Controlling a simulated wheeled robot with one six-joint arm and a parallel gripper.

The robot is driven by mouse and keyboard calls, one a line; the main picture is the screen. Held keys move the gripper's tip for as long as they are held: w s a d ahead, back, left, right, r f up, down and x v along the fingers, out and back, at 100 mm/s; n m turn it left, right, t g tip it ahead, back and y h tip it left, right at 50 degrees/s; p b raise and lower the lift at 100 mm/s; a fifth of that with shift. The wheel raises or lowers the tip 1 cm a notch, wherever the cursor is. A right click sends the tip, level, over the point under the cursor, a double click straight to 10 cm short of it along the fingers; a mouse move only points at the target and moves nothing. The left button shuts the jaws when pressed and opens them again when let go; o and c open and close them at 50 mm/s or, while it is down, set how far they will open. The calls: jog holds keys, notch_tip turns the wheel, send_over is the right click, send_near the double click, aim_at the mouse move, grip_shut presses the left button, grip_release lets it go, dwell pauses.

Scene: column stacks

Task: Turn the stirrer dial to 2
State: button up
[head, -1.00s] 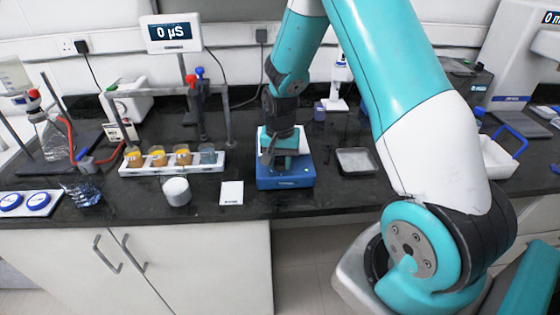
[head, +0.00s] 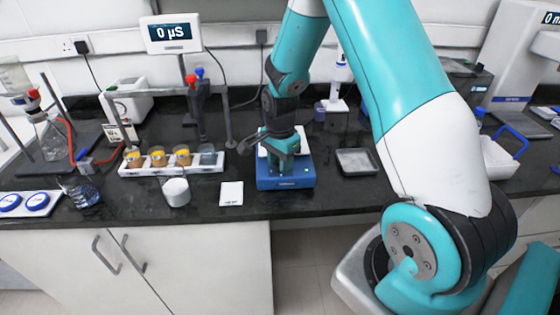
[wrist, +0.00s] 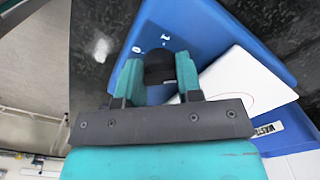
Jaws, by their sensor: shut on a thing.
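The blue stirrer (head: 290,183) stands at the bench's front edge in the head view, and its blue body (wrist: 185,30) and white top plate (wrist: 243,80) fill much of the wrist view. The black dial (wrist: 160,66) is on the blue body beside the white plate. My gripper (wrist: 159,78) has one finger on each side of the dial and is shut on it. In the head view my gripper (head: 282,165) points down over the stirrer and hides the dial. The dial's pointer and the number it stands at cannot be read.
A white card (head: 231,194) and a white tub (head: 176,191) are left of the stirrer. A rack (head: 185,168) of sample cups stands further left. A shallow metal tray (head: 357,162) is to the right. Bare bench lies between these things.

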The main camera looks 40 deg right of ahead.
jog(key=shift+w, duration=0.1)
dwell(0.4)
jog(key=o, duration=0.7)
jog(key=shift+c, duration=0.2)
notch_tip(320, 180, up, 18)
jog(key=b, duration=0.2)
jog(key=shift+f, duration=0.25)
